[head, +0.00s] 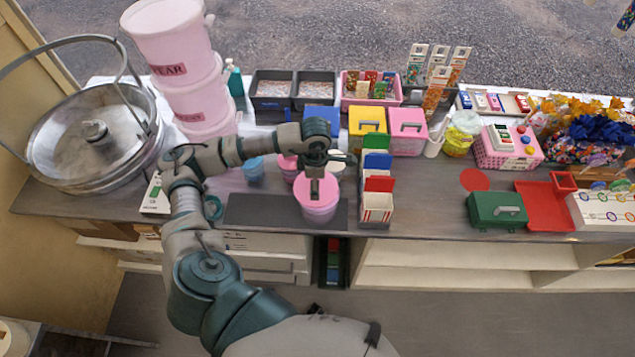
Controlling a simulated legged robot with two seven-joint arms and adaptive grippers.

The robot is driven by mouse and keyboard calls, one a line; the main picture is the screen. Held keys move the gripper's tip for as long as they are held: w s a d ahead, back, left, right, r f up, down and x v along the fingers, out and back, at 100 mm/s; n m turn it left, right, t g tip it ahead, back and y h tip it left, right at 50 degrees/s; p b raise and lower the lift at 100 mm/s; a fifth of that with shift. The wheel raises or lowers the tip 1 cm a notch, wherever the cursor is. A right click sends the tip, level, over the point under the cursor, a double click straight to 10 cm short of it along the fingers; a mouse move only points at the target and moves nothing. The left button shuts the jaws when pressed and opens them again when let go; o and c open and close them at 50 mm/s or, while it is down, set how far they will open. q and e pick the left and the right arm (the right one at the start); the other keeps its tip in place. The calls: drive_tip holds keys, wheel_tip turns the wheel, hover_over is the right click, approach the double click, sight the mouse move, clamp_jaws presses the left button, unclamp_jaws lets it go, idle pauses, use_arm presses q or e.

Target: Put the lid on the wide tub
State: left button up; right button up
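A wide pink tub (319,217) stands on the dark mat at the counter's front edge. A flat, paler pink round top (302,197), which looks like the lid, shows at its mouth. I cannot tell whether it is seated or just above the rim. My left gripper (315,188) points down over the middle of this top, with its tip at or very near it. The wrist hides the fingers, so their opening and any hold are unclear. My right gripper is out of view.
Behind the gripper stand smaller pink tubs (287,163) and a blue cup (253,172). A striped box (376,208) with coloured cards stands close right. The dark mat (258,212) is bare left of the tub. Stacked pink buckets (200,92) and a metal pan (70,130) stand left.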

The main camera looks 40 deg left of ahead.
use_arm(q)
drive_tip(key=shift+a, duration=0.15)
drive_tip(key=shift+a+f, duration=0.1)
drive_tip(key=shift+a, duration=0.5)
drive_tip(key=shift+a+f, duration=0.15)
drive_tip(key=shift+a, duration=0.15)
drive_tip(key=shift+d, duration=0.6)
drive_tip(key=shift+d+r, duration=0.25)
drive_tip(key=shift+d, duration=0.4)
drive_tip(key=shift+a+f, duration=0.1)
drive_tip(key=shift+a, duration=0.1)
drive_tip(key=shift+d, duration=1.05)
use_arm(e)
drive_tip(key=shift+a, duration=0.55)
